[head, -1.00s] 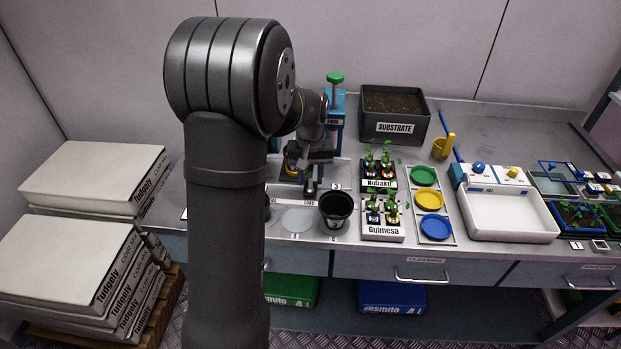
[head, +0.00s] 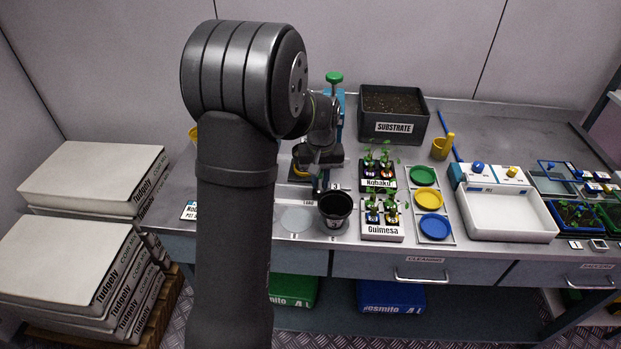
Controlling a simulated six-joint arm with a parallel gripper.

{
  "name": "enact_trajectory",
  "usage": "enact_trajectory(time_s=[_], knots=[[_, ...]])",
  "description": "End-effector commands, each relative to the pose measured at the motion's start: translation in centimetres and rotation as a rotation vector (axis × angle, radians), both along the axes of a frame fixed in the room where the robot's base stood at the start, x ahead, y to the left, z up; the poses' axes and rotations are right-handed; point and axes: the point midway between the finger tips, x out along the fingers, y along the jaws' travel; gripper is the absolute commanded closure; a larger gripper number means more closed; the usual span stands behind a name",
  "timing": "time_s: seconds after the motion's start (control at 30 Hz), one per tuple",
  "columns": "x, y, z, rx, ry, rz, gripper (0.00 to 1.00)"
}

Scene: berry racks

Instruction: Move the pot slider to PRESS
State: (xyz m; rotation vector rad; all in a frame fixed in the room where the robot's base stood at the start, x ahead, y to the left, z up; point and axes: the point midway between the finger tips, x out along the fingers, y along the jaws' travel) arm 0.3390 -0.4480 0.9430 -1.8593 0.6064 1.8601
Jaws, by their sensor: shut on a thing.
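My gripper (head: 319,184) points down over the worktop, in front of the press (head: 334,97), a blue frame with a green knob on top. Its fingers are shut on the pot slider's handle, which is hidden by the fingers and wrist. Part of a yellow-rimmed holder (head: 299,163) shows just left of the gripper, mostly covered by my wrist. The LOAD label lies on the plate in front, partly covered. The PRESS end of the track is hidden behind my arm.
A black pot (head: 336,207) stands just in front of the gripper. Seedling trays (head: 380,185) stand close to its right. The substrate bin (head: 393,115) is behind right. A yellow item (head: 193,134) stands left of my arm. Bags (head: 90,180) are stacked at far left.

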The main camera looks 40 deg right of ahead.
Motion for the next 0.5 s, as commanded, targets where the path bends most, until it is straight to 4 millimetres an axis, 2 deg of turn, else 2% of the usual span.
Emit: enact_trajectory(time_s=[0.03, 0.2, 0.33, 0.5], knots=[[-1.0, -1.1, 0.0, -0.001, 0.000, -0.004, 1.00], [-3.9, -3.9, 0.1, -0.002, -0.001, -0.003, 1.00], [-5.1, -5.2, 0.0, -0.002, -0.001, 0.000, 1.00], [-5.5, -5.6, 0.1, -0.004, 0.000, 0.003, 1.00]])
